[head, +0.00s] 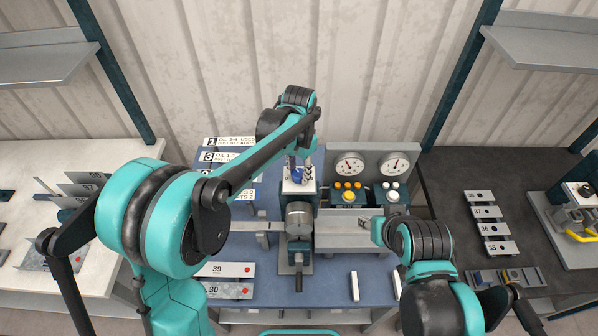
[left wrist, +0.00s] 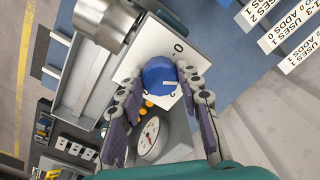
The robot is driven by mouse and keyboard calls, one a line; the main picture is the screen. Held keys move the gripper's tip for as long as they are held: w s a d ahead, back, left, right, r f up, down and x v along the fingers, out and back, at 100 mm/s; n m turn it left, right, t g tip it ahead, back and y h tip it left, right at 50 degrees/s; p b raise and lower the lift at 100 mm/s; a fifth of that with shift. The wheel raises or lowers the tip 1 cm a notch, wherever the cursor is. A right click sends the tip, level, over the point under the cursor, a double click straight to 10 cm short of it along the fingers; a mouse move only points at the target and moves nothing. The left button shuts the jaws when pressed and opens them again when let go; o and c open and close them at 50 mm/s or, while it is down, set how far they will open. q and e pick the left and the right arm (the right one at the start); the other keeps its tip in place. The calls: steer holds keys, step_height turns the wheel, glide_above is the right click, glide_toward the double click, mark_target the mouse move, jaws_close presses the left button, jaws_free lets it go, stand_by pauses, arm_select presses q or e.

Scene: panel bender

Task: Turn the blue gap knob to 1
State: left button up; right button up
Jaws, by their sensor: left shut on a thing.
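The blue gap knob (left wrist: 159,75) sits on a white plate (left wrist: 135,60) with dark digits in the left wrist view; a 0 shows above it, and another mark is partly hidden beside it. A short white pointer line on the knob points to the right in that view. My left gripper (left wrist: 164,80) has its fingers on both sides of the knob and is shut on it. In the head view the knob (head: 297,175) shows below my left gripper (head: 298,167). My right gripper (head: 371,230) is by the machine's right side; its finger opening is unclear.
A grey panel with two gauges (head: 350,166) and yellow and white buttons (head: 348,196) stands right of the knob. A round metal part (head: 299,217) is in front of it. Numbered plates (head: 225,269) lie front left on the blue table (head: 325,291).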

mark_target(298, 173)
arm_select(q)
steer(key=shift+m, duration=0.3)
steer(key=o, duration=1.2)
steer(key=shift+c, duration=0.2)
step_height(298, 173, up, 12)
steer(key=shift+f, duration=0.1)
